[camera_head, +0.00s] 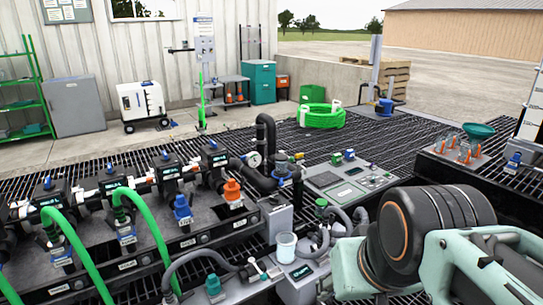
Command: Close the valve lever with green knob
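Several green knobs or caps show, and I cannot tell which one belongs to the valve lever. A green cap (321,203) sits by the grey hoses right of the manifold. A teal-green knob (212,285) stands on a grey base at the bottom centre. A small white-handled lever (257,266) is just right of that knob. My mint and black arm fills the lower right, apart from the manifold in the picture. I cannot make out my gripper's fingers.
The black manifold (110,255) with green hoses (155,235) fills the left. A clear beaker (286,247) stands near the front centre. Grey hoses (335,228) curl close to my arm. A grey panel (350,185) lies behind.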

